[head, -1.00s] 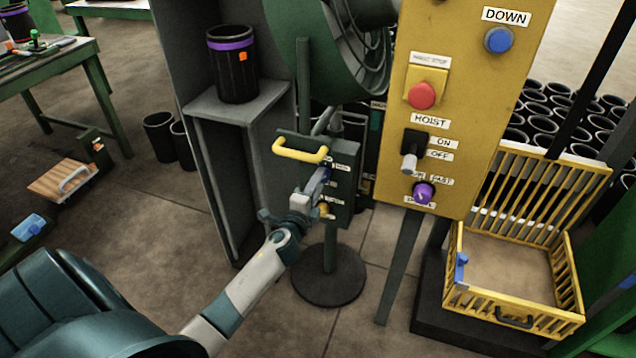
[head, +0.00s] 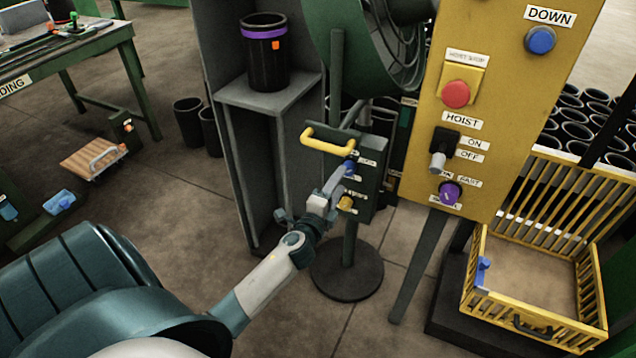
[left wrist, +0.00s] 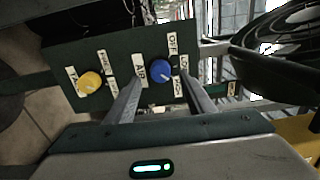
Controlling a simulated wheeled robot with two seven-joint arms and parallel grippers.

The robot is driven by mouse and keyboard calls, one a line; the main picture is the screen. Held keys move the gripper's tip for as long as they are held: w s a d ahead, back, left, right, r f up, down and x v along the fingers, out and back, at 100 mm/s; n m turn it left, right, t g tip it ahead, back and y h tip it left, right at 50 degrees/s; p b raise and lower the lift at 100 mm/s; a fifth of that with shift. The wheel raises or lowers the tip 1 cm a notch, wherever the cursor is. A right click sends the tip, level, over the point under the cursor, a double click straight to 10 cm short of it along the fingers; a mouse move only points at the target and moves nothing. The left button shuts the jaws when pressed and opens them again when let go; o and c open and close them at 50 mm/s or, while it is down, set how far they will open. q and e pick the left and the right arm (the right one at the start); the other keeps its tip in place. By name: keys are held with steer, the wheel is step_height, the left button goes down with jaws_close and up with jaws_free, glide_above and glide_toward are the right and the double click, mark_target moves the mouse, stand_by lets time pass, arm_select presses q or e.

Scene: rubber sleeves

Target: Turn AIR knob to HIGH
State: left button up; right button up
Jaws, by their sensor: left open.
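The blue AIR knob (head: 349,167) is on the dark green control box (head: 366,194) with a yellow handle on top. In the left wrist view the blue knob (left wrist: 160,70) stands beside its AIR label, with OFF and other small labels to its right. My left gripper (head: 334,184) is in front of the box near the knob. In the left wrist view my left gripper's (left wrist: 160,98) two fingers are open, one on each side of the blue knob in the picture; whether they touch it I cannot tell. My right gripper is not in view.
A yellow knob (left wrist: 90,82) is on the same box, left of the AIR knob in the wrist view. The round fan (head: 395,45) is above and behind it. The yellow hoist panel (head: 490,110) stands to the right. A grey shelf (head: 270,95) holds a black sleeve.

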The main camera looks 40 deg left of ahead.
arm_select(q)
steer(key=b+v, duration=0.1)
steer(key=v, duration=1.2)
steer(key=shift+s+d, duration=0.15)
steer(key=shift+s, duration=0.15)
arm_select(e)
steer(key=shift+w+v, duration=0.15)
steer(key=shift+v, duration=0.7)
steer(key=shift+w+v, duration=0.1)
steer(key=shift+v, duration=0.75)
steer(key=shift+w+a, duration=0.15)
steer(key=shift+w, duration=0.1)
